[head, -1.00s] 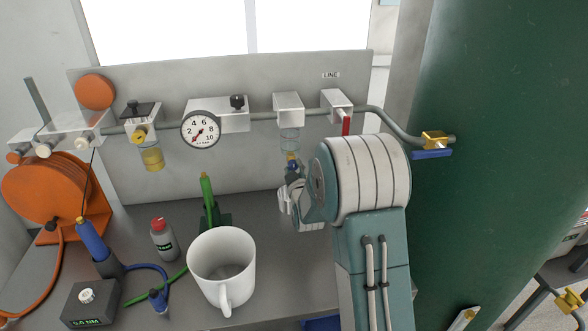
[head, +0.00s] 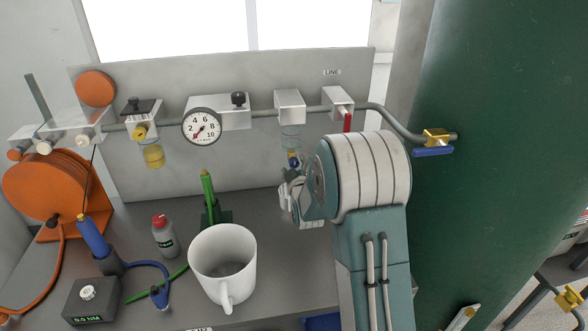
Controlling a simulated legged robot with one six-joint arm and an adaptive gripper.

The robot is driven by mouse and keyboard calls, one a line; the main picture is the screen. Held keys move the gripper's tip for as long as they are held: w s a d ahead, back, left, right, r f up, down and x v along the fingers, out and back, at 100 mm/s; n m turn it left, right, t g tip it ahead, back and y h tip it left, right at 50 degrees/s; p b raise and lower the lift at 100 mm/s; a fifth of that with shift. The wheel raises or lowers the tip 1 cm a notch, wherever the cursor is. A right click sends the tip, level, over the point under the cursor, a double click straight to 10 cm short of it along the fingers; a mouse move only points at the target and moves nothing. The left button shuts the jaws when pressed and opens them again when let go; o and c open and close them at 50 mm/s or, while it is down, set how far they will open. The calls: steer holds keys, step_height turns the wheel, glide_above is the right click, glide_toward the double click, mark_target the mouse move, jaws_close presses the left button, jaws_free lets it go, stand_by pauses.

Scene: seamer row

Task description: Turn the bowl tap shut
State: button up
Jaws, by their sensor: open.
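The bowl tap (head: 293,158) is a small brass and blue fitting at the lower end of a clear bowl (head: 291,138), which hangs under a white block on the back panel. It is small and partly hidden, so its handle position cannot be told. My gripper (head: 291,176) is just below the tap with its jaws open. My arm hides part of the gripper, and I cannot tell whether a finger touches the tap.
A red-handled valve (head: 347,121) is right of the bowl. A gauge (head: 202,127) and a yellow-filled bowl (head: 153,156) are left. A white mug (head: 223,263), green tool (head: 208,196) and bottle (head: 164,236) stand on the bench. A green column (head: 500,130) borders the right.

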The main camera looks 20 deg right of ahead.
steer(key=s+a, duration=0.2)
steer(key=s, duration=0.9)
steer(key=shift+s+a, duration=0.2)
steer(key=shift+s, duration=0.1)
